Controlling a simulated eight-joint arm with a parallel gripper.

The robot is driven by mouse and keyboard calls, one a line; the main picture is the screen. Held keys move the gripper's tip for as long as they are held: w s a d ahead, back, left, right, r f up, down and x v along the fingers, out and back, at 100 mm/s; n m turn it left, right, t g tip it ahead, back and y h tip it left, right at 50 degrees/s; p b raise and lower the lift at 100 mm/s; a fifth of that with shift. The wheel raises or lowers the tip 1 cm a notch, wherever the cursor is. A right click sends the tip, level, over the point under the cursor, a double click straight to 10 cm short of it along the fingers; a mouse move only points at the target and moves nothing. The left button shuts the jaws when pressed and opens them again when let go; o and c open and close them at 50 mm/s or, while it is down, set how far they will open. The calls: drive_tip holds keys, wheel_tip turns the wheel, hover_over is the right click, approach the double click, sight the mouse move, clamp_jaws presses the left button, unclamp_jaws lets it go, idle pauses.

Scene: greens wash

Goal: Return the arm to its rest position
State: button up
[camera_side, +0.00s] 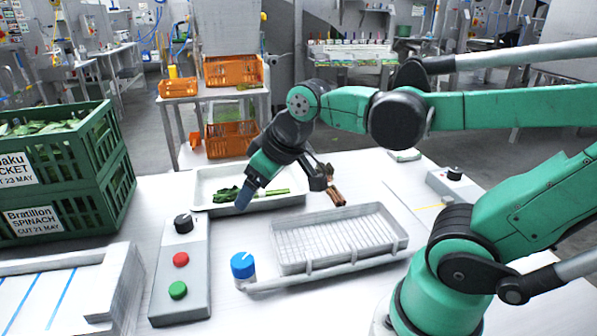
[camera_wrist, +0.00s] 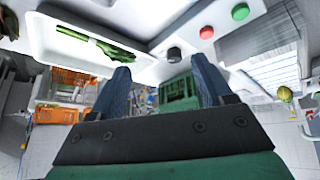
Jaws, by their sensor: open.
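My gripper (camera_wrist: 160,85) is open and empty, with its two dark blue fingers apart in the wrist view. In the side view my gripper (camera_side: 244,198) hangs tilted down at the near edge of a white tray (camera_side: 207,185). Green leafy stems (camera_side: 268,193) lie in that tray, partly behind my gripper. The stems also show in the wrist view (camera_wrist: 100,43), off to the left of the fingers. My green arm reaches in from the right. Whether the fingertips touch the tray cannot be told.
A wire-bottomed tray (camera_side: 340,238) stands mid-table, with a blue-capped knob (camera_side: 242,265) at its left. A control box (camera_side: 182,270) with a black knob and red and green buttons is left of it. Stacked green crates (camera_side: 60,165) stand far left.

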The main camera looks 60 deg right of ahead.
drive_tip(key=shift+s+a+f+m+t, duration=0.4)
drive_tip(key=shift+s+a+f+m, duration=0.15)
drive_tip(key=shift+s+f, duration=0.4)
idle(0.5)
